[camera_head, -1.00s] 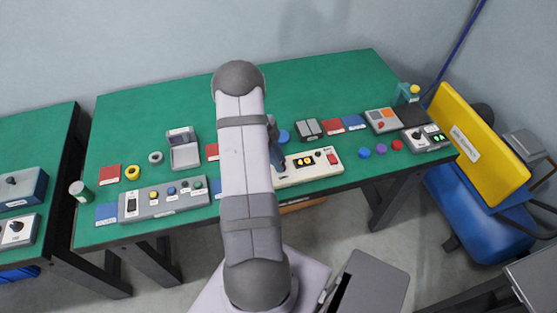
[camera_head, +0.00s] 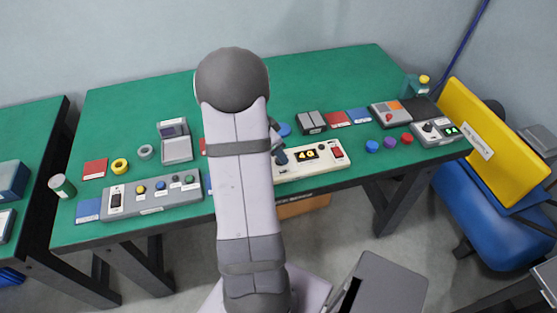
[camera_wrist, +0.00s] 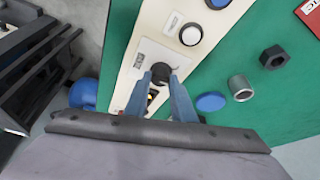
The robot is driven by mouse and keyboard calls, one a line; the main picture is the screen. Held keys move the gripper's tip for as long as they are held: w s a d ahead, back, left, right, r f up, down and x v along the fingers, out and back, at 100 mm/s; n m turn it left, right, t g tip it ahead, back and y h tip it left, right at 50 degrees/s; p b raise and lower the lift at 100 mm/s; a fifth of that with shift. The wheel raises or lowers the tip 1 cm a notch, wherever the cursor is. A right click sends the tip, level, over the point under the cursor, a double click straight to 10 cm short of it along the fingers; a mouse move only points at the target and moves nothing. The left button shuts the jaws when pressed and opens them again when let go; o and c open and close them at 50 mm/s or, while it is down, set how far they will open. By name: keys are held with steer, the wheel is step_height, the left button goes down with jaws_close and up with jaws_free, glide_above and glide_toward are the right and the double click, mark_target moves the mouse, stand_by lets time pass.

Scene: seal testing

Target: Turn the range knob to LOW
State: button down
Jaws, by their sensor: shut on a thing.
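The cream control box (camera_head: 292,172) stands near the front edge of the green bench, with a small lit display and a red switch. My gripper shows in the wrist view (camera_wrist: 161,76) with its two blue fingers shut on a dark round knob (camera_wrist: 161,69) on the cream box's face, beside a pale label. The label's text and the knob's pointing direction cannot be read. In the head view, my arm covers the box's left end and hides the knob; only a dark blue finger (camera_head: 280,156) shows.
A white button (camera_wrist: 191,34) is close to the knob. A black hex nut (camera_wrist: 273,57), a metal ring (camera_wrist: 240,88) and a blue disc (camera_wrist: 211,102) lie on the green bench. A grey button panel (camera_head: 150,197) is to the left; a yellow panel (camera_head: 500,130) is at the right.

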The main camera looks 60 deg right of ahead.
steer(key=n+t+b, duration=0.1)
steer(key=n, duration=0.2)
steer(key=shift+s+n+b, duration=0.15)
steer(key=shift+n+b, duration=0.15)
steer(key=shift+s+n+t+h, duration=0.1)
steer(key=shift+n+t+h, duration=0.2)
steer(key=shift+n+t, duration=0.8)
steer(key=shift+n+g, duration=0.3)
steer(key=shift+n, duration=0.3)
steer(key=c, duration=1.5)
jaws_free()
steer(key=shift+v, duration=3.75)
